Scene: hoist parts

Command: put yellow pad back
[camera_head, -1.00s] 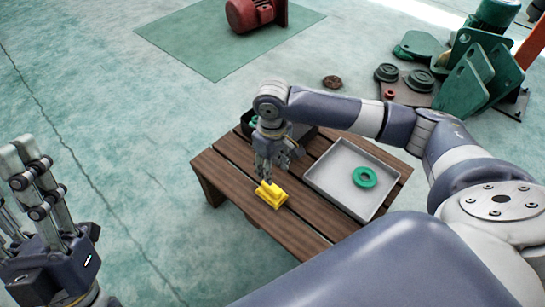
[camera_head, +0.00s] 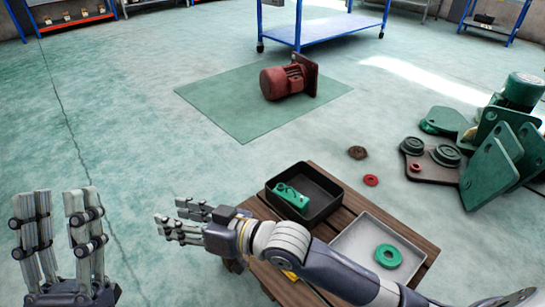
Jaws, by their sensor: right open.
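The yellow pad (camera_head: 291,275) lies on the wooden table (camera_head: 324,170). Only a small sliver of it shows, since my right forearm covers the rest. My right gripper (camera_head: 166,222) is open and empty, pointing left, out past the table's left edge and away from the pad. My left gripper (camera_head: 58,215) stands at the lower left with its fingers pointing up and apart, open and empty, far from the table.
A black tray (camera_head: 328,181) holds a green part (camera_head: 291,197). A grey tray (camera_head: 425,258) holds a green ring (camera_head: 388,256). A red motor (camera_head: 285,80) sits on a green mat (camera_head: 225,105). Green hoist parts (camera_head: 490,160) stand at the right. The left floor is clear.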

